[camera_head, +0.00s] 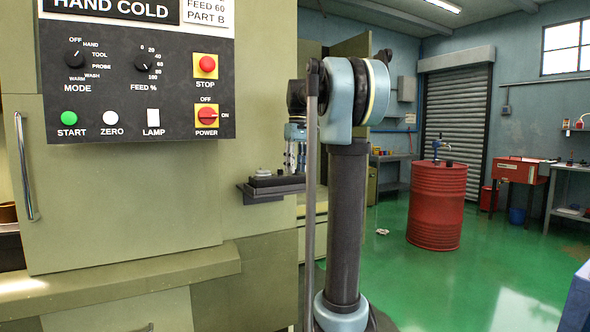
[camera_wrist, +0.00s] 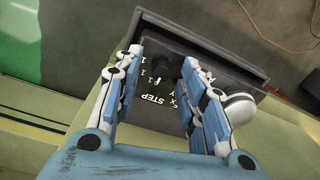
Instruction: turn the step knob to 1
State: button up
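The STEP label (camera_wrist: 155,98) and several small markings show on a dark panel (camera_wrist: 160,120) in the wrist view, between my fingers. Whether a fingertip touches the knob I cannot tell. In the head view my gripper (camera_head: 294,152) points down over a small dark unit (camera_head: 272,181) on the machine's side; its knob is too small to see.
A white rounded knob (camera_wrist: 238,108) is close beside my right finger. The panel has a raised dark rim (camera_wrist: 205,43). The machine's control board (camera_head: 135,75) stands left of my arm. A red drum (camera_head: 437,205) stands farther back on open green floor.

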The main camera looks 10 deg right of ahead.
jog(key=shift+f, duration=0.25)
grip_shut()
jog(key=shift+m, duration=0.3)
jog(key=m, duration=0.3)
jog(key=shift+s+m, duration=0.1)
jog(key=shift+m, duration=2.4)
